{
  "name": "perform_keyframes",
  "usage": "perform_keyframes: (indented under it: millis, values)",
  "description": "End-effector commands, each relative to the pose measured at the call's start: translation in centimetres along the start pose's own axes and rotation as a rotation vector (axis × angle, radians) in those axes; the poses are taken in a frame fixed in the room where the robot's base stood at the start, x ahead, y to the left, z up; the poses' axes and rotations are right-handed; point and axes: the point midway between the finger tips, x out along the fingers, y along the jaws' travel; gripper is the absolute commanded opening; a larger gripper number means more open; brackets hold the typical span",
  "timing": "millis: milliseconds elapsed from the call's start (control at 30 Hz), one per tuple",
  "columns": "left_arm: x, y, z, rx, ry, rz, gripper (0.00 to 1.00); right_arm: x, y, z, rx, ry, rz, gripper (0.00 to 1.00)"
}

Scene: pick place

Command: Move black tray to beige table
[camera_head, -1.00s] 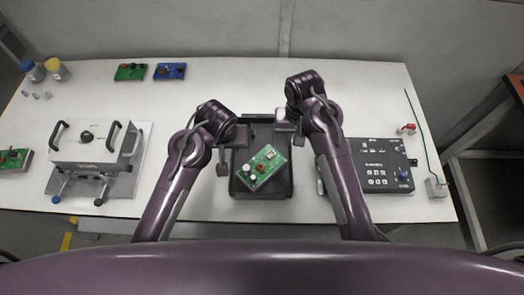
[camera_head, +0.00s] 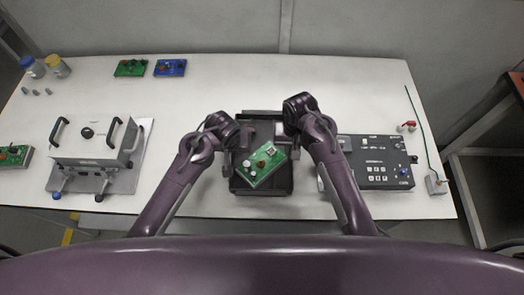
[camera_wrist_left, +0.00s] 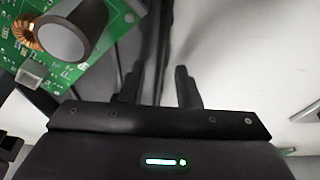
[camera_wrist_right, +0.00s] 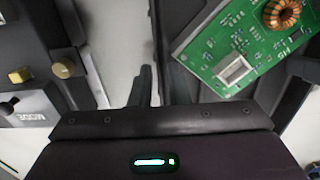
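The black tray (camera_head: 262,188) is at the front middle of the white table, with a green circuit board (camera_head: 264,165) lying askew in it. My left gripper (camera_head: 237,138) is at the tray's left side. In the left wrist view its fingers (camera_wrist_left: 160,88) stand apart, with the tray's dark wall running between them. My right gripper (camera_head: 285,132) is at the tray's right side. In the right wrist view one finger (camera_wrist_right: 143,88) shows beside the tray's wall; the other is hard to make out, so its grip is unclear. The beige table cannot be identified.
A black control panel (camera_head: 377,165) lies close right of the tray. A grey-white box with handles (camera_head: 90,142) stands on the left. Green (camera_head: 131,68) and blue (camera_head: 170,68) boards lie at the back left. A dark-framed stand (camera_head: 480,160) is beyond the right edge.

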Motion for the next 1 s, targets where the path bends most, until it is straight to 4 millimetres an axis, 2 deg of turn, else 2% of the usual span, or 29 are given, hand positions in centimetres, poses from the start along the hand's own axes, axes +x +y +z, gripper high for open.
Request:
perform_keyframes:
  millis: [100,200,333,733,1000]
  values:
    - [0.0,0.0,0.0,0.000,0.000,0.000,0.29,0.0,0.0,0.0,0.000,0.000,0.000,0.14]
    - [0.0,0.0,0.0,0.000,0.000,0.000,0.16,0.0,0.0,0.0,0.000,0.000,0.000,0.01]
    - [0.0,0.0,0.0,0.000,0.000,0.000,0.00,0.0,0.0,0.0,0.000,0.000,0.000,0.00]
    - [-0.4,0.0,-0.1,0.000,0.001,0.000,0.00,-0.4,0.0,-0.1,0.000,0.001,-0.001,0.00]
    - [-2.4,0.0,-0.7,0.000,0.001,0.000,0.00,-2.5,0.0,-0.1,0.000,0.001,-0.001,0.00]
